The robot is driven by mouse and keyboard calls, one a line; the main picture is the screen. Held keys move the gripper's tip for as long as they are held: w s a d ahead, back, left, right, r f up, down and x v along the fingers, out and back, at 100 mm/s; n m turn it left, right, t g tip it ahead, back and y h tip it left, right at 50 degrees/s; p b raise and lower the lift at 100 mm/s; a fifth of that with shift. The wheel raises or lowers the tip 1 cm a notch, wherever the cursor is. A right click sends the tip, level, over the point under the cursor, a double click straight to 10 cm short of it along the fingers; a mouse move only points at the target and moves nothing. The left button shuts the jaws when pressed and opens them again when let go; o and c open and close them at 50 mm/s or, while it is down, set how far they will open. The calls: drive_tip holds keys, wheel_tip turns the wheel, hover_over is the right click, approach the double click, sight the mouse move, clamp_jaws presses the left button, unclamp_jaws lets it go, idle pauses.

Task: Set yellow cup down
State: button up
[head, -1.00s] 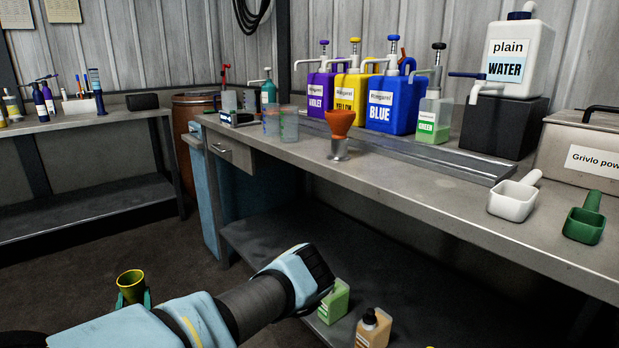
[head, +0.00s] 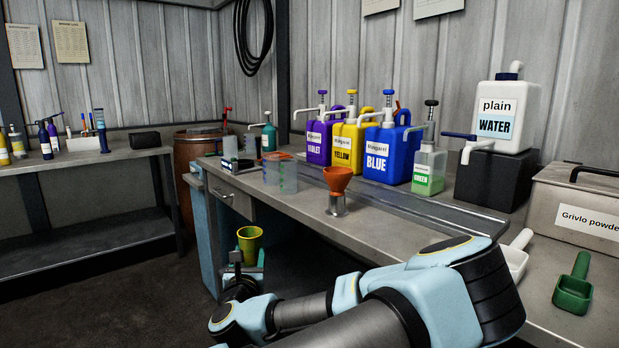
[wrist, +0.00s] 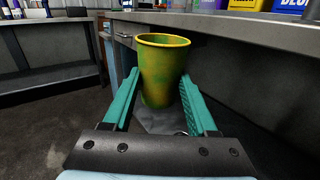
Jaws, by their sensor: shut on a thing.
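The yellow cup (head: 250,244), smeared with green, is upright in my gripper (head: 249,268) in the head view. It hangs in front of the bench's drawer end, below the level of the bench top (head: 400,228). In the wrist view the cup (wrist: 162,70) stands between the two teal fingers of my gripper (wrist: 160,92), which are shut on it. Its open rim faces up; its inside bottom is hidden.
On the bench stand clear beakers (head: 281,172), an orange funnel (head: 338,180) on a metal holder, and several pump containers, including a blue one (head: 388,155). White (head: 515,256) and green (head: 574,287) scoops lie at right. The left side table (head: 70,163) has bare surface in front.

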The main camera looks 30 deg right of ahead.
drive_tip(key=s+d+r+m+g+h+p, duration=0.1)
drive_tip(key=s+d+r+p, duration=0.35)
drive_tip(key=r, duration=0.35)
drive_tip(key=s+d+r+m+g+h+p, duration=0.1)
drive_tip(key=s+d+r+h+p, duration=0.15)
drive_tip(key=s+d+r, duration=0.35)
drive_tip(key=r+p, duration=0.1)
drive_tip(key=p, duration=0.4)
hover_over(310, 205)
drive_tip(key=shift+w+r+y, duration=0.2)
drive_tip(key=shift+y, duration=0.15)
wheel_tip(310, 205, down, 4)
drive_tip(key=shift+r+p, duration=0.25)
drive_tip(key=shift+p, duration=0.5)
drive_tip(key=shift+s+f+b, duration=0.1)
drive_tip(key=shift+f+b, duration=0.4)
drive_tip(key=shift+f, duration=0.1)
